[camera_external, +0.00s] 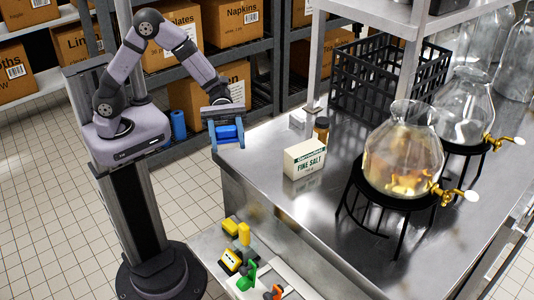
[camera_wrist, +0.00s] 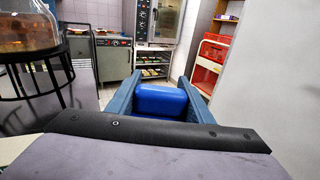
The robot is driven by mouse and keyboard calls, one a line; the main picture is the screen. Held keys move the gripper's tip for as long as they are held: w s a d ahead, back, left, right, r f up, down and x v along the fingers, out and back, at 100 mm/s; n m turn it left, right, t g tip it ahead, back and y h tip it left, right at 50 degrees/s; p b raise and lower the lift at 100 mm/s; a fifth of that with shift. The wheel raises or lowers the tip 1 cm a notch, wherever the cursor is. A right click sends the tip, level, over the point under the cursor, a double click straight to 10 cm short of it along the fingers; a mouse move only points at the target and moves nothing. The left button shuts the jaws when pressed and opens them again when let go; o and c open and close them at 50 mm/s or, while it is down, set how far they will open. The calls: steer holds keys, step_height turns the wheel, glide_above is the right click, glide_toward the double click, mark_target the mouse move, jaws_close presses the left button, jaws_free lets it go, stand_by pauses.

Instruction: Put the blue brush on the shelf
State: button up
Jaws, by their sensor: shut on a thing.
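My gripper (camera_external: 228,142) is shut on a blue thing, the blue brush (camera_external: 226,131), and holds it in the air beside the left end of the steel counter. In the wrist view the brush (camera_wrist: 161,100) shows as a smooth blue block between the two blue-grey fingers (camera_wrist: 160,82). Its bristles cannot be made out. Dark metal shelving (camera_external: 266,102) with cardboard boxes stands behind my arm. A steel shelf (camera_external: 382,14) also runs above the back of the counter. I cannot tell which one the task means.
The steel counter (camera_external: 255,160) holds a salt box (camera_external: 304,158), a brown jar (camera_external: 321,130), a black crate (camera_external: 378,80) and glass dispensers (camera_external: 402,150) on black stands. Yellow, green and orange items lie on a low surface (camera_external: 208,243) in front. A blue roll (camera_external: 178,125) stands near the shelving.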

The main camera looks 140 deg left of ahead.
steer(key=s+a+n+t+y, duration=0.3)
steer(key=a+n+y, duration=0.45)
steer(key=a, duration=1.75)
steer(key=shift+m+y, duration=0.55)
steer(key=shift+m, duration=0.2)
steer(key=shift+w+d+f+p, duration=0.1)
steer(key=shift+f+p, duration=0.7)
steer(key=shift+f, duration=2.85)
steer(key=shift+w+d+f+p, duration=0.1)
steer(key=shift+f+p, duration=0.7)
steer(key=shift+f, duration=2.8)
steer(key=shift+f, duration=0.1)
steer(key=o, duration=1)
steer(key=shift+o, duration=0.2)
